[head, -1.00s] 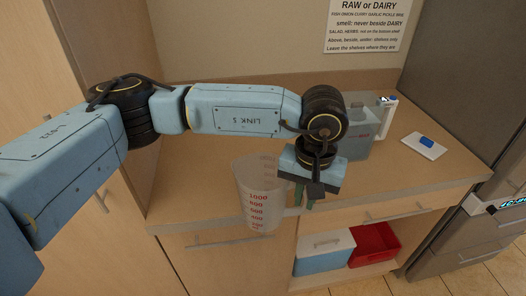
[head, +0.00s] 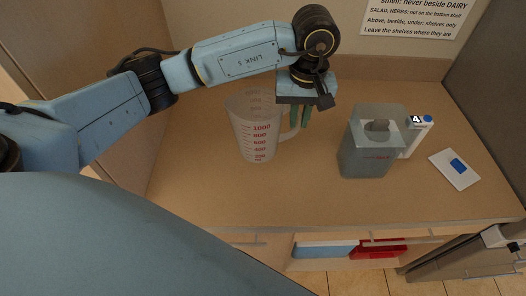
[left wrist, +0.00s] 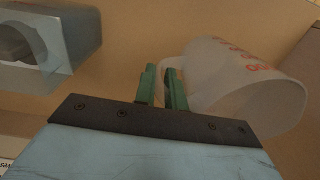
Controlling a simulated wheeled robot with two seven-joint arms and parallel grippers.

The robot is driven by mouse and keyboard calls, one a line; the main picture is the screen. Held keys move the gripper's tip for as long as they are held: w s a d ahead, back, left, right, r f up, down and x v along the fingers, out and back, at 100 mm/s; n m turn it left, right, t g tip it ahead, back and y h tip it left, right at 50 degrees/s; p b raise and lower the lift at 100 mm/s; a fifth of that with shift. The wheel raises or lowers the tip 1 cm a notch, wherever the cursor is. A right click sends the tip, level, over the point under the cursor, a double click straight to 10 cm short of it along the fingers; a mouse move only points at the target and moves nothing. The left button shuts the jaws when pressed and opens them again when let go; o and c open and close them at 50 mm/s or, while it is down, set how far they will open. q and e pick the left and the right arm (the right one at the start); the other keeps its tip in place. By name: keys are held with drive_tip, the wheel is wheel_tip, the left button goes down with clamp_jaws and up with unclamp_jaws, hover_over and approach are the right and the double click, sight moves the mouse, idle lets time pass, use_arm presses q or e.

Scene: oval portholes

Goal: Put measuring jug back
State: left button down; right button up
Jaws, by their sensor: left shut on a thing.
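The measuring jug (head: 258,135) is clear with red markings and stands upright over the left part of the counter. I cannot tell whether its base touches the counter. My left gripper (head: 299,118) is shut on the jug's handle, on the jug's right side. In the left wrist view the green fingers (left wrist: 163,88) close on the handle, and the jug (left wrist: 235,85) shows tilted across the upper right. My right gripper is not in view.
A grey see-through container (head: 365,160) stands right of the jug, with a white carton (head: 420,138) behind it. A white card (head: 447,173) with a blue piece lies farther right. Below are a red bin (head: 375,250) and a pale blue box (head: 322,250). The counter's front left is clear.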

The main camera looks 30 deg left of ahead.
sight(296, 132)
use_arm(q)
wheel_tip(296, 132, down, 6)
drive_tip(key=shift+a+r+p, duration=0.15)
drive_tip(key=shift+r+p, duration=0.1)
drive_tip(key=shift+p, duration=0.15)
wheel_tip(296, 132, down, 4)
drive_tip(key=shift+w+f+p, duration=0.1)
drive_tip(key=shift+p, duration=0.2)
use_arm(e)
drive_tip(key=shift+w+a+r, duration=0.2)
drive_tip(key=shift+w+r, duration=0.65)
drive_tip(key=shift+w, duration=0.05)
use_arm(q)
drive_tip(key=shift+f, duration=0.1)
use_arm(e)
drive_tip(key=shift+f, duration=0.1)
use_arm(q)
drive_tip(key=shift+f, duration=0.1)
drive_tip(key=c, duration=1.5)
unclamp_jaws()
drive_tip(key=shift+o, duration=0.2)
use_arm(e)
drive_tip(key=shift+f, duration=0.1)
